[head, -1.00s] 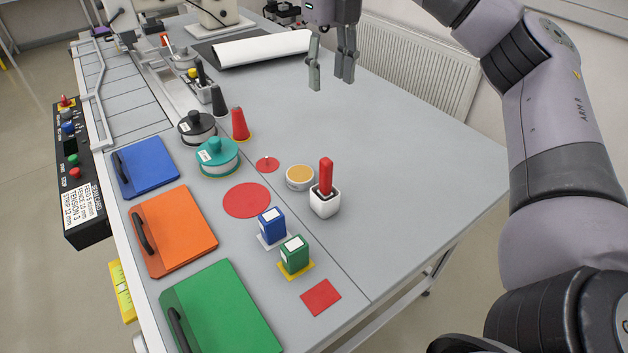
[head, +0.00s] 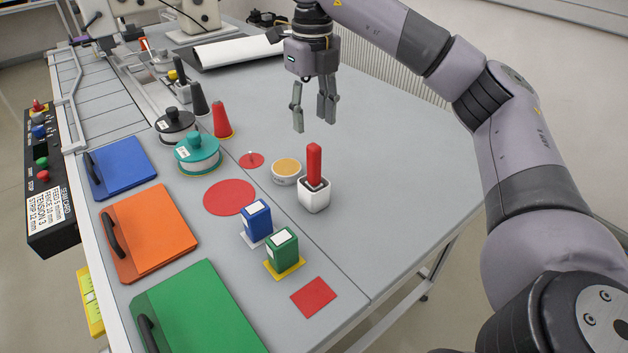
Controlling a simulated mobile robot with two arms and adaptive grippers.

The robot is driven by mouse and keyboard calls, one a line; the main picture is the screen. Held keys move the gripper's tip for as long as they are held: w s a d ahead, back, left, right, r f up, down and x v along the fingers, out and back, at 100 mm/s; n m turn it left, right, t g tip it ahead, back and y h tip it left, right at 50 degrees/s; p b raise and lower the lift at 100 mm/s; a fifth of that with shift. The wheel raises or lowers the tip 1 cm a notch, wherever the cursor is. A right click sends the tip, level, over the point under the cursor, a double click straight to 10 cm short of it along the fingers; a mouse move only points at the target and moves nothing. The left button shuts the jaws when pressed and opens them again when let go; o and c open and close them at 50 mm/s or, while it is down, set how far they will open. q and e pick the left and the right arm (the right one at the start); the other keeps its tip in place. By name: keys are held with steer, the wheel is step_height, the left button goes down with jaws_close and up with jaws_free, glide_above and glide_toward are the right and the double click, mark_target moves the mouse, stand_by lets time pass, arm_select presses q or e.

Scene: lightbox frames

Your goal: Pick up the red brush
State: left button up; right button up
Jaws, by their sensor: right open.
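The red brush (head: 314,163) stands upright in a small white square holder (head: 314,196) on the grey table, with its red handle pointing up. Its lower end is hidden inside the holder. My right gripper (head: 314,126) is open and empty, fingers pointing down. In the picture it is just above the top of the brush handle, and it appears to be farther back over the table, apart from the brush. My left gripper is not in view.
A round tin with an orange top (head: 287,170) stands close left of the holder. Blue (head: 256,220) and green (head: 282,249) boxes stand in front. A red cone (head: 222,120) and teal spool (head: 197,153) are farther left. The table right of the holder is clear.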

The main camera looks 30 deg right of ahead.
mark_target(314, 161)
step_height(314, 161, down, 5)
steer(key=shift+r+p, duration=0.1)
steer(key=shift+p, duration=0.35)
steer(key=shift+f, duration=0.5)
steer(key=f, duration=0.1)
steer(key=f+p, duration=0.1)
steer(key=f, duration=0.2)
steer(key=shift+s+f+p, duration=0.15)
steer(key=shift+s+p, duration=0.2)
steer(key=shift+p, duration=0.05)
steer(key=shift+f, duration=0.45)
jaws_close()
